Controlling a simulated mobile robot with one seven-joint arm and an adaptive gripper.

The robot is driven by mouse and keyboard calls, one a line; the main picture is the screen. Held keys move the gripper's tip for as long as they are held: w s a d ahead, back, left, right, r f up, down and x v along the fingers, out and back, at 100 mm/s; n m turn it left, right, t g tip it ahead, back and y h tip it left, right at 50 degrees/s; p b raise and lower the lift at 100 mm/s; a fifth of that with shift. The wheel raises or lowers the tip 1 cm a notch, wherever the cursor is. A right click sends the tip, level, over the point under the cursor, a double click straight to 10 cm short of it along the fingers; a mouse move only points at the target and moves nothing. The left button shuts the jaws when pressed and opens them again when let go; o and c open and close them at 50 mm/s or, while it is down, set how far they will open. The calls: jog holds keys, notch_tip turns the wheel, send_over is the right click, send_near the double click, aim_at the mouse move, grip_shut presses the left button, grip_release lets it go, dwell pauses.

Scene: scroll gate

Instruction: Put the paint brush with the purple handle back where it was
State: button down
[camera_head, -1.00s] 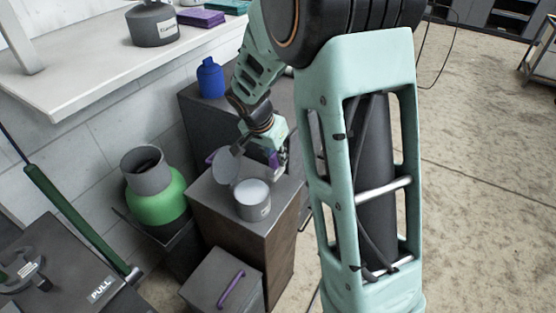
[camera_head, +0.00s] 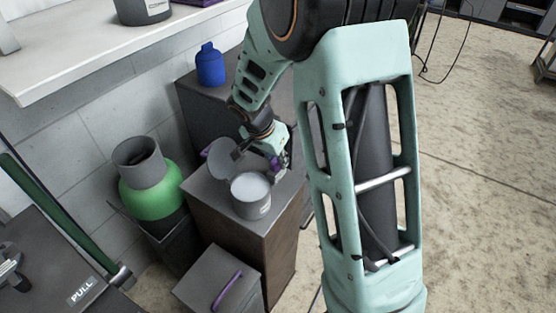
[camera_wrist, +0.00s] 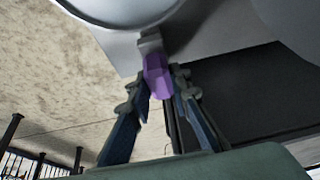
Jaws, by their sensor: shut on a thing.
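The paint brush with the purple handle (camera_wrist: 157,77) is held between the two fingers of my gripper (camera_wrist: 160,90) in the wrist view. Its grey end points away from my gripper toward the pale rim of a can at the top of that view. In the head view my gripper (camera_head: 277,160) is above the back right of a cabinet, close behind an open paint can (camera_head: 251,197). A round grey lid (camera_head: 222,158) stands tilted beside the can.
The can stands on a brown cabinet (camera_head: 240,240). A grey box with a purple handle (camera_head: 222,284) is in front. A green container (camera_head: 150,190) is at the left, and a blue bottle (camera_head: 210,64) stands behind. Open floor (camera_head: 470,200) lies to the right.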

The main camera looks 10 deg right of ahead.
jog(key=shift+f, duration=0.1)
jog(key=c, duration=1.8)
grip_release()
jog(key=shift+o, duration=0.2)
jog(key=shift+r, duration=0.25)
jog(key=p+v, duration=0.1)
jog(key=v, duration=1)
jog(key=shift+s+r, duration=0.15)
jog(key=shift+r, duration=0.2)
jog(key=shift+a, duration=0.1)
